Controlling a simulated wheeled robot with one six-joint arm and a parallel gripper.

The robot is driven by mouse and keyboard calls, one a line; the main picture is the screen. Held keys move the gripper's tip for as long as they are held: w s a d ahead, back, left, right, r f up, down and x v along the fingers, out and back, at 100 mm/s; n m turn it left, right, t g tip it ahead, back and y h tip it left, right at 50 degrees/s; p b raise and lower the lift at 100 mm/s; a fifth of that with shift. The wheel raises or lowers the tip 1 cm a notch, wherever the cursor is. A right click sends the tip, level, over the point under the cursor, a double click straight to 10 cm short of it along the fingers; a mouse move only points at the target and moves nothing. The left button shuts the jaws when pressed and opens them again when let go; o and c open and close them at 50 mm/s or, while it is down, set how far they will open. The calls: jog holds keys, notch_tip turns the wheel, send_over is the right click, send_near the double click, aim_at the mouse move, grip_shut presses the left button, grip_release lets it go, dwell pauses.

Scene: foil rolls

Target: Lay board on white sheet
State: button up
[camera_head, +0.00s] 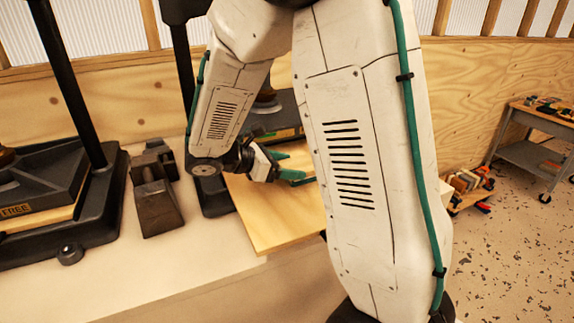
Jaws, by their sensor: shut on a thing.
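A light plywood board (272,218) shows at the centre, partly hidden behind my arm. Its near corner reaches close to the front edge of the pale bench top (165,268). My gripper (298,169), with green fingers, is at the board's far part and is shut on it. The fingertips are partly hidden by my arm. I cannot tell whether the board touches the surface below. I cannot make out a separate white sheet; the bench top itself looks pale.
A dark metal vise-like block (156,196) stands on the bench left of the board. A black press-like machine (50,205) stands farther left. A grey cart (540,145) and a low crate of wood pieces (468,186) stand on the speckled floor at right. The front-left bench top is clear.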

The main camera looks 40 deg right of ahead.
jog(key=o, duration=1)
jog(key=shift+f, duration=0.1)
jog(key=shift+r, duration=0.2)
jog(key=v, duration=1.1)
jog(key=shift+a, duration=0.15)
jog(key=shift+a+r, duration=0.15)
jog(key=shift+a, duration=0.05)
jog(key=s+a+r+m+t+y, duration=0.1)
jog(key=s+m+y, duration=0.3)
jog(key=s, duration=0.3)
jog(key=s+a+r+m+t+y, duration=0.1)
jog(key=s+m+t+y, duration=0.1)
jog(key=s+m+y, duration=0.2)
jog(key=s+a+m+t+y, duration=0.2)
jog(key=s+m+y, duration=0.3)
jog(key=s, duration=0.6)
jog(key=shift+s+r+m, duration=0.2)
jog(key=shift+r+m, duration=0.2)
jog(key=shift+m, duration=0.5)
